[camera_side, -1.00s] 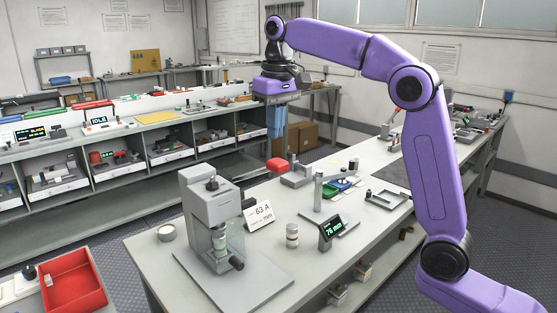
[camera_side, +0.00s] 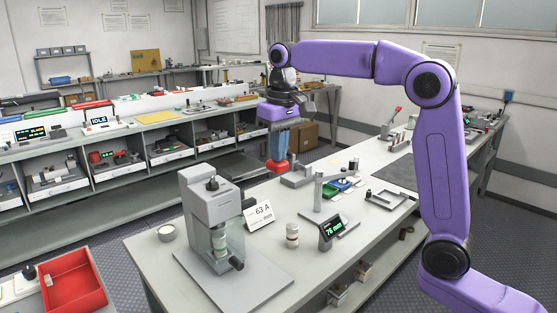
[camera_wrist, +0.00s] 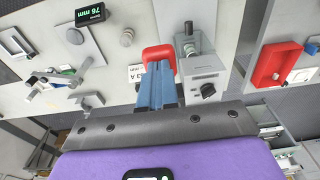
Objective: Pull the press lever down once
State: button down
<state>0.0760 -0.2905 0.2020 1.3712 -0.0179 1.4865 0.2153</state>
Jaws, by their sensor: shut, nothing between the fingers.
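The grey press (camera_side: 208,205) stands on its base plate at the near left of the bench. It also shows right of my fingers in the wrist view (camera_wrist: 198,62). The lever arm is mostly hidden.
A 63 A card (camera_side: 259,215) stands right of the press, near a small cylinder (camera_side: 292,235) and a 76 mm display (camera_side: 332,231). A measuring fixture (camera_side: 330,200) is farther right. A red tray (camera_side: 75,283) is at lower left.

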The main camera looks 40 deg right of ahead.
jog(key=shift+f, duration=0.15)
notch_tip(320, 180, down, 12)
jog(key=s, duration=0.2)
jog(key=shift+s, duration=0.35)
dwell(2.3)
jog(key=shift+w+r, duration=0.45)
jog(key=shift+r, duration=1.6)
jog(key=shift+w+r, duration=0.5)
jog(key=shift+r, duration=1.55)
jog(key=shift+w+r, duration=0.45)
jog(key=shift+r, duration=1.7)
jog(key=shift+w+r, duration=0.1)
jog(key=shift+r, duration=0.15)
notch_tip(320, 180, up, 6)
jog(key=shift+w, duration=0.4)
jog(key=shift+r, duration=0.1)
